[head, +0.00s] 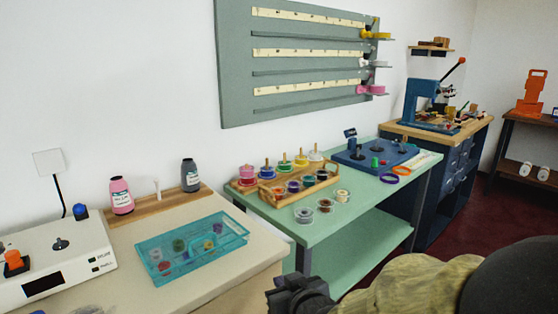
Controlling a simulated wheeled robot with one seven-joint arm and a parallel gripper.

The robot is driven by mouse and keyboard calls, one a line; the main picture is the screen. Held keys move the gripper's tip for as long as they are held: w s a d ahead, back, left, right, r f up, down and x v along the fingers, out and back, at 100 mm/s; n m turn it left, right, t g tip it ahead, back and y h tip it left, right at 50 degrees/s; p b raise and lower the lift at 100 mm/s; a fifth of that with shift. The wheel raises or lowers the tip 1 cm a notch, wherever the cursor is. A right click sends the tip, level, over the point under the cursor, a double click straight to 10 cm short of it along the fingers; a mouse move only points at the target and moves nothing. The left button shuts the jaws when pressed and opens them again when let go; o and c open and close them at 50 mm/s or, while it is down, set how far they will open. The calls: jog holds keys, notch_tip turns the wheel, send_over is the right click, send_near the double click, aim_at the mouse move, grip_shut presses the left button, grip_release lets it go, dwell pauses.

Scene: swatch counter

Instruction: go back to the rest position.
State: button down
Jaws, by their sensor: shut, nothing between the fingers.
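My gripper (290,293) is the dark shape at the bottom edge of the head view, right of centre. Its fingers are shut with nothing between them. It is in front of the green table (340,225), near the right front corner of the cream counter (225,280). It appears apart from both. The lower part of the gripper is cut off by the frame. My arm, with a pale fabric cover and a dark rounded part, fills the bottom right corner.
The cream counter holds a teal tray (152,262) of small items, a white device (50,265), and pink (121,196) and grey (190,176) bottles. The green table holds a wooden rack (300,189) and a blue board (350,162). A blue press (420,100) stands farther back. Red floor shows at right.

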jog(key=s+d+f+m+g+h, duration=0.5)
jog(key=s+d+f+g, duration=0.6)
jog(key=d, duration=0.4)
notch_tip(320, 180, up, 31)
jog(key=t+p, duration=0.1)
jog(key=p, duration=3)
jog(key=shift+s+r, duration=0.2)
jog(key=shift+s, duration=0.2)
